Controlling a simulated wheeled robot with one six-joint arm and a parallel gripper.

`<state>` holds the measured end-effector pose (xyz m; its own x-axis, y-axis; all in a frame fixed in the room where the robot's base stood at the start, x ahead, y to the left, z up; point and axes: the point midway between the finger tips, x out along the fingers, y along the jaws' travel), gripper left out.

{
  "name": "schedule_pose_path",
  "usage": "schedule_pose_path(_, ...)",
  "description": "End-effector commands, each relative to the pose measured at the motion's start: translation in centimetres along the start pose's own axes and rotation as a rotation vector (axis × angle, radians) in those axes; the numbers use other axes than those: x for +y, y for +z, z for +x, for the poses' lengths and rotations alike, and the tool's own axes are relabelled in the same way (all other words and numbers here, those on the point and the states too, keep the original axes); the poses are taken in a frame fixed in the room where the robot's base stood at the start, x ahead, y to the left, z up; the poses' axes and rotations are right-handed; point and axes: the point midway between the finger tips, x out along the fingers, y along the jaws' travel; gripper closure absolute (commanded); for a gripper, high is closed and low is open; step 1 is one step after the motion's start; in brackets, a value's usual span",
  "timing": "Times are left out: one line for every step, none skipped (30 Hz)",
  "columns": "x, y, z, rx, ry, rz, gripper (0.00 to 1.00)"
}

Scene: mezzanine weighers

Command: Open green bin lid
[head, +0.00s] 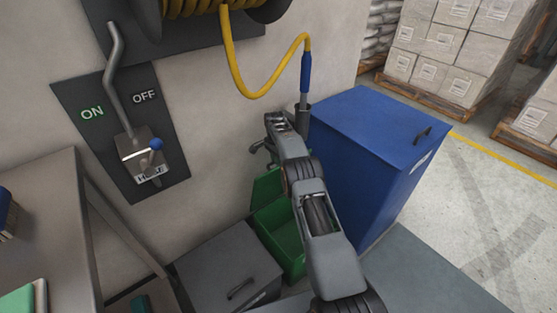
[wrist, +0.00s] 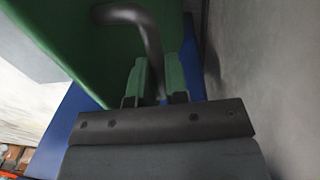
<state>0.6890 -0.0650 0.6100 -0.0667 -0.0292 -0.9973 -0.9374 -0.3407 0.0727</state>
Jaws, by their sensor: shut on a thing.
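The green bin (head: 288,257) stands low against the wall, between the blue bin and the grey bin. Its green lid (head: 266,188) is tilted up towards the wall, and part of the bin's inside shows. My arm hides the right part of the bin. My gripper (head: 262,151) is above the raised lid. In the wrist view, the lid (wrist: 78,28) fills the upper left, with a dark curved handle (wrist: 150,32) on it. My gripper's fingers (wrist: 160,80) are shut on this handle, one on each side.
The closed blue bin (head: 365,135) stands right of my arm. The grey bin (head: 228,265) with a closed lid is at the left. A yellow hose (head: 240,85) hangs above, beside an ON/OFF lever panel (head: 125,125).

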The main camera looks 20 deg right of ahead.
Motion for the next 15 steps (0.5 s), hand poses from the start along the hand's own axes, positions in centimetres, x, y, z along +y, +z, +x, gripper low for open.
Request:
schedule_pose_path(0.15, 0.27, 0.93, -0.009, 0.013, -0.001, 1.00)
schedule_pose_path(0.16, 0.27, 0.93, -0.010, 0.013, -0.001, 1.00)
schedule_pose_path(0.16, 0.27, 0.94, -0.010, 0.014, -0.001, 1.00)
schedule_pose_path(0.17, 0.27, 0.94, -0.010, 0.014, -0.001, 1.00)
schedule_pose_path(0.17, 0.27, 0.95, -0.010, 0.014, -0.001, 1.00)
schedule_pose_path(0.18, 0.27, 0.96, -0.011, 0.014, -0.001, 1.00)
schedule_pose_path(0.19, 0.27, 0.97, -0.011, 0.014, -0.001, 1.00)
schedule_pose_path(0.19, 0.28, 0.97, -0.011, 0.015, -0.001, 1.00)
schedule_pose_path(0.19, 0.27, 0.97, -0.011, 0.015, -0.001, 1.00)
schedule_pose_path(0.19, 0.27, 0.97, -0.011, 0.015, -0.001, 1.00)
schedule_pose_path(0.19, 0.27, 0.96, -0.011, 0.015, -0.001, 0.83)
schedule_pose_path(0.19, 0.25, 0.94, -0.010, 0.014, -0.001, 0.79)
schedule_pose_path(0.19, 0.23, 0.90, -0.010, 0.014, -0.001, 0.76)
schedule_pose_path(0.18, 0.19, 0.84, -0.009, 0.013, 0.000, 0.73)
schedule_pose_path(0.18, 0.14, 0.75, -0.008, 0.011, 0.000, 0.69)
